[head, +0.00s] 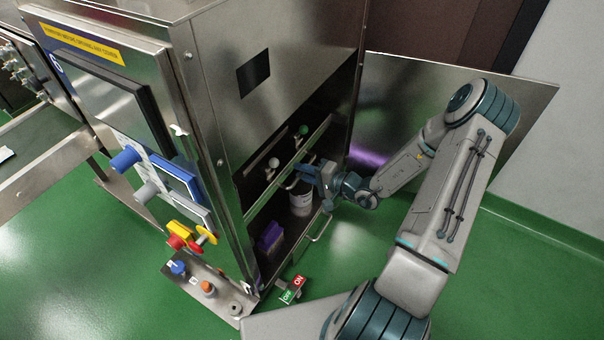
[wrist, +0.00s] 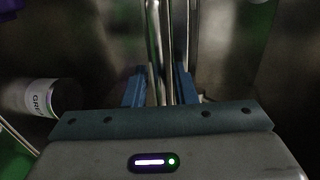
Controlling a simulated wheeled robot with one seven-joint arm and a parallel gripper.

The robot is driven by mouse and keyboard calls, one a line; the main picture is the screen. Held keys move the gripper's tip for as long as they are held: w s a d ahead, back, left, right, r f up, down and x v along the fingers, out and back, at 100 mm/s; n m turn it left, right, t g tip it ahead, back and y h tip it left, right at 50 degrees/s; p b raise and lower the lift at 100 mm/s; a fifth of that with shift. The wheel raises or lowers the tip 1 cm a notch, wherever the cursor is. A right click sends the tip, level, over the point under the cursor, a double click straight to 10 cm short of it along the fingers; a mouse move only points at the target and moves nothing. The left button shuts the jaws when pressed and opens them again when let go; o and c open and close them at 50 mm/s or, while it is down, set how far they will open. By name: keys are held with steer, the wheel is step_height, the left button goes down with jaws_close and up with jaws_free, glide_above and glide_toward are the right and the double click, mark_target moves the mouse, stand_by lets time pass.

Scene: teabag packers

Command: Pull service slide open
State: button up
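The service slide seems to be in the open lower bay of the steel machine, with a metal rail (head: 262,200) across it and a small bar handle (head: 290,183). In the head view my gripper (head: 312,174) reaches into the bay at this handle. In the wrist view the two blue fingers of my gripper (wrist: 160,88) stand apart. Shiny metal bars (wrist: 155,45) run between and past them. The fingers look open around the bar, with a small gap at the left finger. Contact at the fingertips is not clear.
A white-knobbed lever (head: 273,163) and a green-knobbed lever (head: 303,131) stand close behind the rail. A labelled white can (head: 301,201) and a purple block (head: 270,236) sit below. The open door panel (head: 455,95) is behind my arm.

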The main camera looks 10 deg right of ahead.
steer(key=shift+a, duration=0.1)
jaws_close()
